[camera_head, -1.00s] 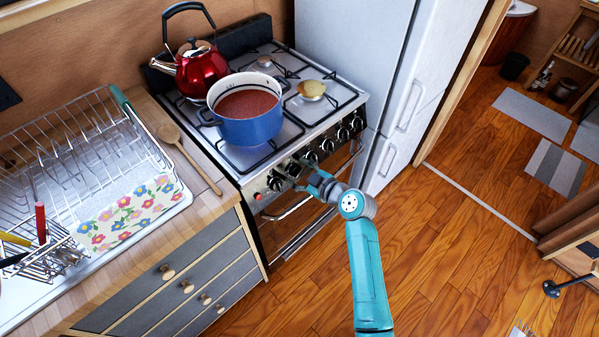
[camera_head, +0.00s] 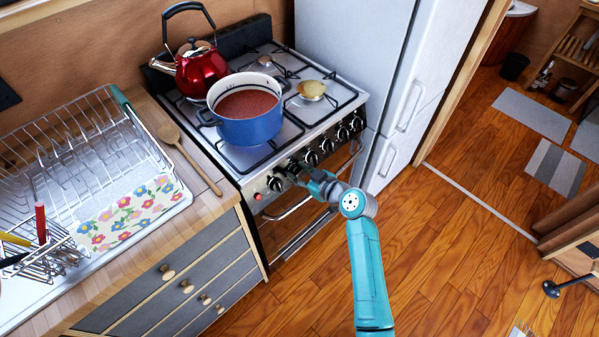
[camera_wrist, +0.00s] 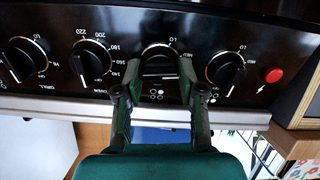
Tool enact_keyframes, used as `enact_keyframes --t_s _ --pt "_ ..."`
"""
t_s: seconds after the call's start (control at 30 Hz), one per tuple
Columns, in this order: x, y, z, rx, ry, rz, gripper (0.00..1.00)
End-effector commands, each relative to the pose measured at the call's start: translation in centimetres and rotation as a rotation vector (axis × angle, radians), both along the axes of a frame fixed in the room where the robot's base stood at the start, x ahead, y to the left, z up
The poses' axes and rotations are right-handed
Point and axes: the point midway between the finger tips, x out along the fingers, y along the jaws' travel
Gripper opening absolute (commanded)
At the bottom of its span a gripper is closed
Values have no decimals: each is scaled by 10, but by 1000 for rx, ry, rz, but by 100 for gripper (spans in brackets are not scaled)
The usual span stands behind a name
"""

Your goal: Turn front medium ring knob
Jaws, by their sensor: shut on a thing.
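The stove's front panel carries a row of black knobs with silver rims. My gripper (camera_head: 300,175) is at the second knob from the left in the head view. In the wrist view, my gripper (camera_wrist: 158,75) has one dark green finger on each side of a knob (camera_wrist: 160,54), shut on it. That knob's grip bar looks roughly level across the picture. LO and MED marks stand around it, with a small ring symbol below. In the head view my gripper partly hides this knob.
A blue pot (camera_head: 250,125) of red liquid and a red kettle (camera_head: 203,70) stand on the stove (camera_head: 320,85). Other knobs (camera_wrist: 226,70) flank the held one closely. A red button (camera_wrist: 273,75) is on the panel. Open wooden floor (camera_head: 430,240) lies right of my arm.

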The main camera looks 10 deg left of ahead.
Motion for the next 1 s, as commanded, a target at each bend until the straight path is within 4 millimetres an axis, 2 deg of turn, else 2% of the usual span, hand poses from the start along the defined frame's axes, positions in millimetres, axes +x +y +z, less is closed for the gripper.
enact_keyframes --t_s 1.0 --pt "2 -3 -2 564 724 -307 4"
